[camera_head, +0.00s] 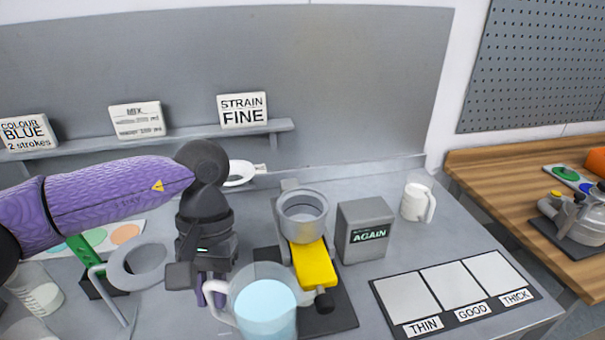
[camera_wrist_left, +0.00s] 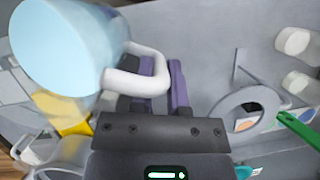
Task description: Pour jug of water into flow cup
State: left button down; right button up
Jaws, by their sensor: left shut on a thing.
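A clear jug (camera_head: 264,302) with pale blue water stands upright in front of the flow cup in the head view, with a white handle on its left. My left gripper (camera_head: 212,295) is shut on that handle; the left wrist view also shows the handle (camera_wrist_left: 150,72) between the purple fingers (camera_wrist_left: 160,88). The flow cup (camera_head: 302,212) is a grey metal cup on a stand, just behind and to the right of the jug. A yellow piece (camera_head: 315,264) lies below it. The jug hides part of the stand's base. My right gripper is not in view.
A grey box reading AGAIN (camera_head: 364,232) stands right of the flow cup. A board with THIN, GOOD, THICK panels (camera_head: 462,287) lies front right. A grey ring (camera_head: 137,264) and clear beakers (camera_head: 38,292) are at left.

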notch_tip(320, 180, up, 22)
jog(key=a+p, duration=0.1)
jog(key=p, duration=1.8)
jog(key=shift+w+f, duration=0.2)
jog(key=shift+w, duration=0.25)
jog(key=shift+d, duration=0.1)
